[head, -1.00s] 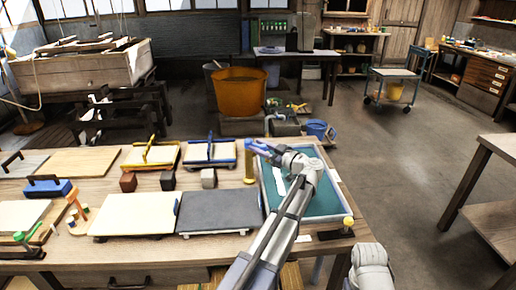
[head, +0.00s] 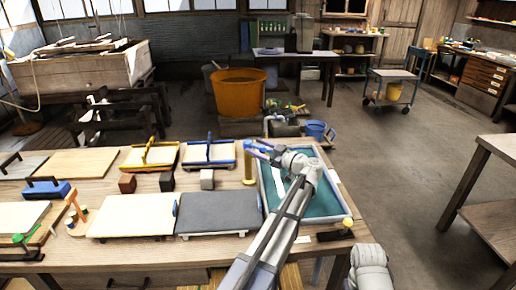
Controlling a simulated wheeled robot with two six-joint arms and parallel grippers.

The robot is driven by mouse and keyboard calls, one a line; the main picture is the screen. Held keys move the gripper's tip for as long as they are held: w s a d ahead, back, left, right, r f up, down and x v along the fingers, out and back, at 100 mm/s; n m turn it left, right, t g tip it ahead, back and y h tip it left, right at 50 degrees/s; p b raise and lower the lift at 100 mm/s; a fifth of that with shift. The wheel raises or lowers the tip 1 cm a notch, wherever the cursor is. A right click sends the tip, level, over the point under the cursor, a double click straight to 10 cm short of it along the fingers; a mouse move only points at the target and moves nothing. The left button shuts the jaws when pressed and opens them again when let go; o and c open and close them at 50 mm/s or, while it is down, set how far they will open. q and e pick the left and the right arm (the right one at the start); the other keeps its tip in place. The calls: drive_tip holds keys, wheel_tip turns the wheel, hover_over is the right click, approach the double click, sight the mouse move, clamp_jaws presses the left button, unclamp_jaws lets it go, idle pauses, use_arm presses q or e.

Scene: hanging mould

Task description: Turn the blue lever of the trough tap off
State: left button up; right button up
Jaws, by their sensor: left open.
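The trough (head: 346,212) is a shallow pale-rimmed basin with teal inside, at the right end of the near bench. My left gripper (head: 256,150) is over its far left corner, open, with bluish fingers pointing left. A blue part shows close to these fingers; I cannot tell whether it is the tap's lever or part of the gripper. The tap's body is not clear, as my wrist covers much of that corner. A pale upright strip (head: 278,192) shows inside the trough beside my forearm. My right gripper is out of view.
A yellow post (head: 249,168) stands just left of the trough. A dark slab (head: 218,212) and a pale board (head: 134,216) lie left of my arm. An orange tub (head: 238,95) and a blue bucket (head: 316,130) are behind the bench.

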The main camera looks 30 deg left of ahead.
use_arm(q)
drive_tip(key=shift+d, duration=0.1)
drive_tip(key=v, duration=0.7)
drive_tip(key=shift+d, duration=0.3)
drive_tip(key=shift+s, duration=0.1)
